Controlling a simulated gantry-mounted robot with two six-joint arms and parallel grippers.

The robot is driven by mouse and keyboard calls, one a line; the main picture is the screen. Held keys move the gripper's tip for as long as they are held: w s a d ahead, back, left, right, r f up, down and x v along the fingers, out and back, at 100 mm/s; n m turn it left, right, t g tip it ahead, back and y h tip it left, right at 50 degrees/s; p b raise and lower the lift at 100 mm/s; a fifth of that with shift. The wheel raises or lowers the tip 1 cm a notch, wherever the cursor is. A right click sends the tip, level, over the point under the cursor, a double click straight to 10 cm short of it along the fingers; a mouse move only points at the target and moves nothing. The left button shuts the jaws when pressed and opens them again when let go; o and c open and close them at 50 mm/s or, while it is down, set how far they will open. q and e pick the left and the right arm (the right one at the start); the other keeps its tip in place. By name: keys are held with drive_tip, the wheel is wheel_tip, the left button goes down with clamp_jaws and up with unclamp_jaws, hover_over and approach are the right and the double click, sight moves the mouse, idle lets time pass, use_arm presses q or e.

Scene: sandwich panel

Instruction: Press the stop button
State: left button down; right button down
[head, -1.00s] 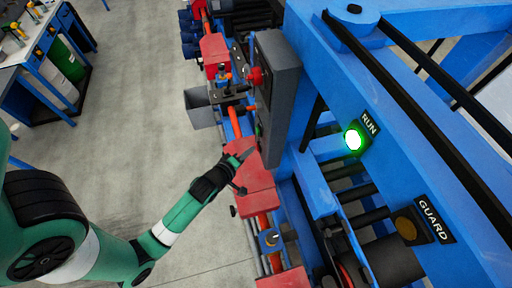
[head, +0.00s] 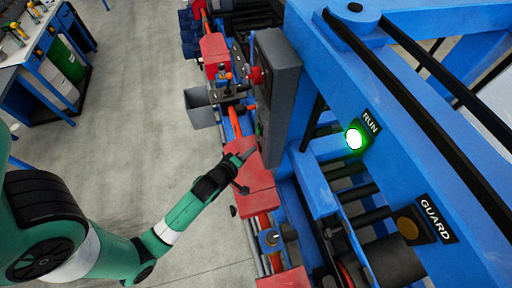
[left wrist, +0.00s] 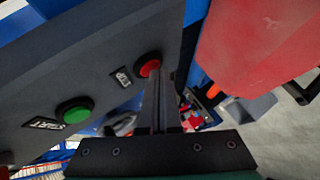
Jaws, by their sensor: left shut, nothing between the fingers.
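The grey control panel (head: 280,85) hangs on the blue machine frame. In the left wrist view its face (left wrist: 100,50) carries a red button (left wrist: 149,67) with a small label beside it, too blurred to read surely, and a green button (left wrist: 75,112) with its own label. My left gripper (head: 250,153) is at the panel's lower end in the head view. It is shut and empty. In the left wrist view the fingertips (left wrist: 156,76) overlap the red button's lower edge; I cannot tell whether they touch it. The red button is hidden in the head view.
A larger red knob (head: 256,77) sticks out higher on the panel. Red machine covers (head: 253,190) lie below my gripper. The RUN lamp (head: 354,139) glows green; the GUARD lamp (head: 406,228) is dull amber. Open floor lies to the left.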

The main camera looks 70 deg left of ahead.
idle(0.4)
use_arm(q)
drive_tip(key=shift+s, duration=0.25)
drive_tip(key=shift+p, duration=0.3)
drive_tip(key=s, duration=0.2)
drive_tip(key=s+p, duration=0.1)
drive_tip(key=s, duration=0.1)
drive_tip(key=s+a, duration=0.1)
drive_tip(key=s, duration=0.1)
drive_tip(key=shift+p, duration=0.3)
idle(0.5)
